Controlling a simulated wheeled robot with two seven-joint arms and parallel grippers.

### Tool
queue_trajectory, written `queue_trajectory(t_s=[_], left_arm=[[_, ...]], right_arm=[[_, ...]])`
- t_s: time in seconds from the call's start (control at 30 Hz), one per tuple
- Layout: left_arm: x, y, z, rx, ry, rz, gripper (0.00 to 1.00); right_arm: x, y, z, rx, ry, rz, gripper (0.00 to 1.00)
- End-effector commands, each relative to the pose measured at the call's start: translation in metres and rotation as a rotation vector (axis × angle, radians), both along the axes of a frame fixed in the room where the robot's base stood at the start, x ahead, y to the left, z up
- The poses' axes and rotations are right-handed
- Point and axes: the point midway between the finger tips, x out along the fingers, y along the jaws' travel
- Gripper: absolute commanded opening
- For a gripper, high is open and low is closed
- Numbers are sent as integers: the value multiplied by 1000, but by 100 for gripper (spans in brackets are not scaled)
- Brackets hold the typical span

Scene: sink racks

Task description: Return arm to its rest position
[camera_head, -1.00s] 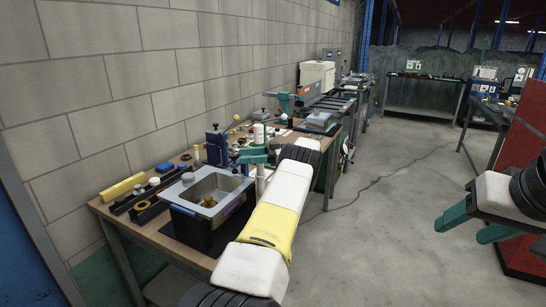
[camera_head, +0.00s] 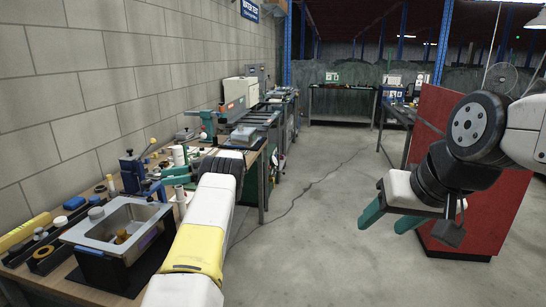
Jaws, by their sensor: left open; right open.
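My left arm reaches in from the bottom over the front edge of the wooden workbench (camera_head: 52,272). My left gripper (camera_head: 170,180) has teal fingers and is over the bench beside the blue vise-like tool; it is partly hidden by the arm, and no held object shows. My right gripper (camera_head: 388,212) hangs at the right over the open floor. Its teal fingers are apart and empty, in front of the red panel. A metal sink basin (camera_head: 90,235) on a black base stands on the bench, with a small amber object (camera_head: 121,237) inside.
Yellow and black items and small jars line the wall side of the bench. A blue tool (camera_head: 131,172) and white cylinders (camera_head: 180,155) stand near my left gripper. A red panel (camera_head: 440,135) stands behind my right arm.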

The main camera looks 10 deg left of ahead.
Motion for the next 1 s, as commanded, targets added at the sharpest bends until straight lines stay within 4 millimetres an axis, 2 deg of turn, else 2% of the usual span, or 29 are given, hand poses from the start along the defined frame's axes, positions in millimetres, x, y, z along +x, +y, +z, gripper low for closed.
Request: queue_trajectory(t_s=[0.17, 0.27, 0.3, 0.37, 0.4, 0.47, 0.5, 0.57, 0.63, 0.77, 0.87, 0.9, 0.97, 1.0], left_arm=[[38, 30, 77, 49, -127, -249, 55], [68, 40, 135, 69, -218, -471, 55], [79, 39, 157, 70, -251, -563, 55], [94, 35, 188, 64, -295, -700, 55], [102, 29, 207, 57, -322, -792, 55], [112, 15, 235, 36, -358, -930, 55], [116, 3, 252, 19, -379, -1023, 55], [120, -18, 274, -15, -401, -1160, 55], [117, -50, 296, -66, -418, -1318, 55], [93, -117, 320, -191, -409, -1595, 55], [57, -174, 323, -312, -362, -1786, 55], [38, -196, 320, -367, -333, -1857, 55], [5, -228, 312, -451, -277, -1950, 55], [-18, -246, 303, -510, -234, -2002, 55]], right_arm=[[0, 0, 0, 0, 0, 0, 55], [0, 0, 0, 0, 0, 0, 55], [0, 0, 0, 0, 0, 0, 55], [0, 0, 0, 0, 0, 0, 55], [0, 0, 0, 0, 0, 0, 55], [0, 0, 0, 0, 0, 0, 55], [0, 0, 0, 0, 0, 0, 55], [0, 0, 0, 0, 0, 0, 55], [0, 0, 0, 0, 0, 0, 55], [0, 0, 0, 0, 0, 0, 55], [0, 0, 0, 0, 0, 0, 55], [0, 0, 0, 0, 0, 0, 55], [0, 0, 0, 0, 0, 0, 55], [0, 0, 0, 0, 0, 0, 55]])
